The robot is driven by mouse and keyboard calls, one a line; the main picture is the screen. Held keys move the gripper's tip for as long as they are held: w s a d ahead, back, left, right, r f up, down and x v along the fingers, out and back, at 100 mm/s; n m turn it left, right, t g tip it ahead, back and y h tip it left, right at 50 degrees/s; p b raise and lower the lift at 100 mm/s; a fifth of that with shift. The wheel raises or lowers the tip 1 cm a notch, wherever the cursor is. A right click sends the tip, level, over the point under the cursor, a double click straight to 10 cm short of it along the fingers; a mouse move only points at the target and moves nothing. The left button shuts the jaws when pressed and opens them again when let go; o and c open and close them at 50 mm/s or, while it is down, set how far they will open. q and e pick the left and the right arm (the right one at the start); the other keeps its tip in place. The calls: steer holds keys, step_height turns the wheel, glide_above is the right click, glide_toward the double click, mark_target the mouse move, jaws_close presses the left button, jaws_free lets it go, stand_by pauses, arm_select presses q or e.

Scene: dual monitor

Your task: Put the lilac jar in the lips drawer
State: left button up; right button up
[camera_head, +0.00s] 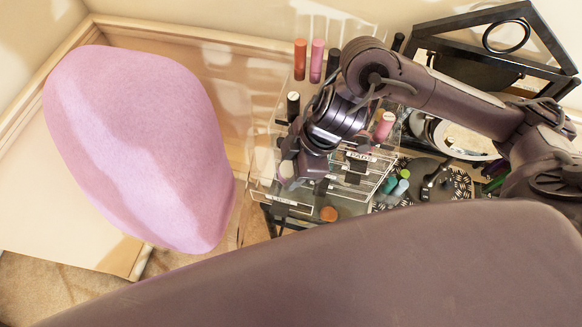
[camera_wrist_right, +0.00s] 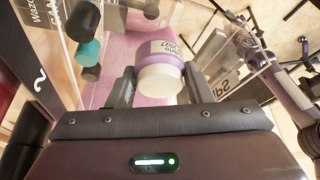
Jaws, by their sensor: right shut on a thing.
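The lilac jar (camera_wrist_right: 168,45) with a white lid (camera_wrist_right: 160,80) and a printed label sits between the two fingers of my right gripper (camera_wrist_right: 162,88), which is shut on it. In the head view my right gripper (camera_head: 302,172) points down over the front of the clear acrylic organiser (camera_head: 345,200); the jar is mostly hidden there. A clear panel with a "Lips" label (camera_wrist_right: 216,90), upside down in the wrist view, stands beside the jar. I cannot tell how far that drawer is open. My left gripper is not in view.
A large pink chair back (camera_head: 140,140) stands left of the organiser. Lipstick-like tubes (camera_head: 317,60) stand on the organiser's top. Small bottles (camera_head: 402,182) and a round mirror (camera_head: 465,138) are to its right. A dark-framed object (camera_head: 490,50) is at the back right.

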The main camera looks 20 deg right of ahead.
steer(key=shift+f, duration=0.15)
steer(key=o, duration=1)
steer(key=shift+r, duration=0.25)
steer(key=p+v, duration=0.2)
steer(key=v, duration=0.9)
steer(key=shift+s+d+r, duration=0.15)
steer(key=shift+r, duration=0.15)
